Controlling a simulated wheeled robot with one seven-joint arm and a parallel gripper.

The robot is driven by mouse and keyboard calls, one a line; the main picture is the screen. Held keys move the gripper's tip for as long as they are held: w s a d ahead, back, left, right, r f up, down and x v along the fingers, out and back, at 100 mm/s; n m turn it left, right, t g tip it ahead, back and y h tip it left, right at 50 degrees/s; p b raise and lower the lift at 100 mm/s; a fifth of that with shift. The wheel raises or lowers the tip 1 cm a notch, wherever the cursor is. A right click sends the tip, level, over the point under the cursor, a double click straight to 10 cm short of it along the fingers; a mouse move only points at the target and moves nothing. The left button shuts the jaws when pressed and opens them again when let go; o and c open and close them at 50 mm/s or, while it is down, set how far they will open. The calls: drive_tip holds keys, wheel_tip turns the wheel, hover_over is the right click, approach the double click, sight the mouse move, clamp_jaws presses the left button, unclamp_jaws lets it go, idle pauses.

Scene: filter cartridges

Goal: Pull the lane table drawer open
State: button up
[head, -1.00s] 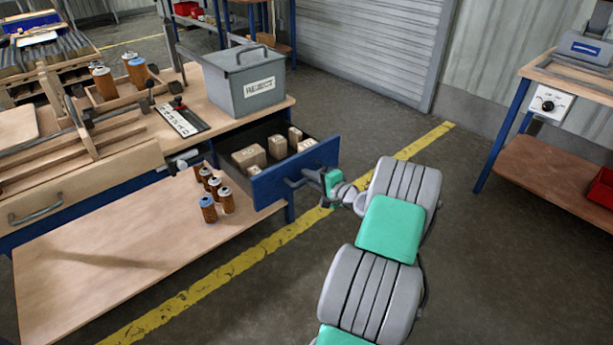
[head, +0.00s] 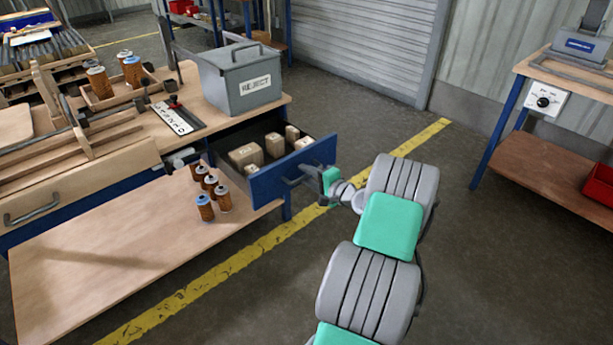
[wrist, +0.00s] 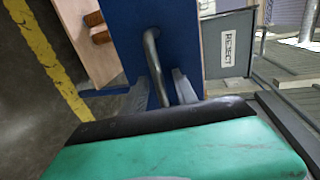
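The lane table drawer (head: 290,174) has a blue front and stands well out from the table, with several tan boxes (head: 246,155) inside. Its grey bar handle (head: 300,181) is on the front; in the wrist view the handle (wrist: 154,62) runs down between my two fingers. My gripper (wrist: 161,88) is at the handle, with its fingers spread on either side and a gap showing beside the bar. In the head view my gripper (head: 316,179) is small and partly hides the handle's right end.
A grey REJECT bin (head: 240,82) stands on the lane table above the drawer. Several brown cartridges (head: 210,188) stand on the lower shelf (head: 110,260), left of the drawer. Open floor with a yellow line lies in front. Another bench (head: 545,165) stands at right.

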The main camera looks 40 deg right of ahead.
drive_tip(key=p+v, duration=0.1)
drive_tip(key=v, duration=0.6)
drive_tip(key=shift+s, duration=0.35)
drive_tip(key=shift+r, duration=0.1)
drive_tip(key=w+a+r+n+g+y+p, duration=0.1)
drive_tip(key=w+a+r+n+g+p, duration=0.2)
drive_tip(key=a, duration=0.4)
drive_tip(key=w+a+r+n+g+y+p, duration=0.1)
drive_tip(key=a+r+n+g+p, duration=0.1)
drive_tip(key=a+r+n+p, duration=0.35)
drive_tip(key=w+a+r+n+g+y+p, duration=0.1)
drive_tip(key=a+r+g+p, duration=0.1)
drive_tip(key=a+r, duration=0.5)
drive_tip(key=s+a+r+n+g+h+p, duration=0.1)
drive_tip(key=s+a+r+n+g+p, duration=0.1)
drive_tip(key=s+a+r+n+p, duration=0.2)
drive_tip(key=s+a+r+n+g+h+p, duration=0.2)
drive_tip(key=s+a+r+p, duration=0.5)
drive_tip(key=s+a, duration=0.6)
wheel_tip(320, 180, up, 3)
drive_tip(key=shift+s+a+f+n+g+h, duration=0.1)
drive_tip(key=shift+s+a+n+g+h, duration=0.25)
drive_tip(key=shift+s+n+g, duration=0.55)
